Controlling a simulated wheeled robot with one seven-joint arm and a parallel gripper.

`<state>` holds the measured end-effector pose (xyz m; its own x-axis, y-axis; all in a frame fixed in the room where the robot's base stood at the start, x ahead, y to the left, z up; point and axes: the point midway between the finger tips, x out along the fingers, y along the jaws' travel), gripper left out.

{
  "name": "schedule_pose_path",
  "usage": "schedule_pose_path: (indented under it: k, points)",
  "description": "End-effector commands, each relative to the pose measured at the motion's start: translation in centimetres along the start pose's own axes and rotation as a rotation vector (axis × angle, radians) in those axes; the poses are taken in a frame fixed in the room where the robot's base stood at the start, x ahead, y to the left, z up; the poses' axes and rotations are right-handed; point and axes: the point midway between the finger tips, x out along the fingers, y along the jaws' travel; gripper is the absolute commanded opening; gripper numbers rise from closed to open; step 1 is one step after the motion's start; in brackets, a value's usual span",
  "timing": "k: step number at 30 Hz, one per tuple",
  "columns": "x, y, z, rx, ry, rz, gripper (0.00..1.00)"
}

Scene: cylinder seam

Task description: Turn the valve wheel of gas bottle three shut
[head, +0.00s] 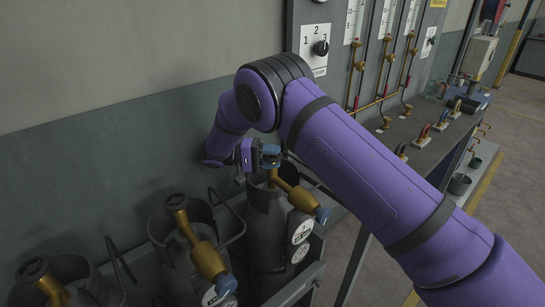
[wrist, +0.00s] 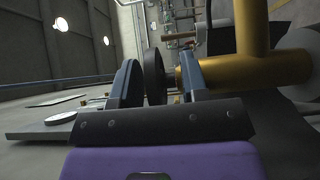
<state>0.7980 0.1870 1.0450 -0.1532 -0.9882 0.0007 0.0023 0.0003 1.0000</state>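The gas bottle at the right end of the rack (head: 268,225) is dark grey, with round white labels and a brass valve (head: 283,184). I cannot read a number on it. My gripper (head: 270,154) reaches its valve from the left. In the wrist view, the black valve wheel (wrist: 154,76) stands edge-on between the two blue-grey fingers of my gripper (wrist: 160,80). It is close to the left finger, with a gap on the right-finger side. The brass valve body (wrist: 240,65) is to the right. The wheel is hidden in the head view by my gripper.
Two more grey bottles with brass valves stand to the left, one in the middle (head: 180,265) and one at the lower left (head: 85,285). A wall plate numbered 1, 2, 3 (head: 310,60) and gauge panels are behind. A bench (head: 425,155) extends right.

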Motion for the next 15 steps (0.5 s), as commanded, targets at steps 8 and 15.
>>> schedule_pose_path:
  k: [8,15]
  points:
    - [-0.1,0.6,0.0,0.002,0.001,-0.001,0.4]
    - [0.1,3.9,0.4,0.001,0.0,-0.001,0.54]
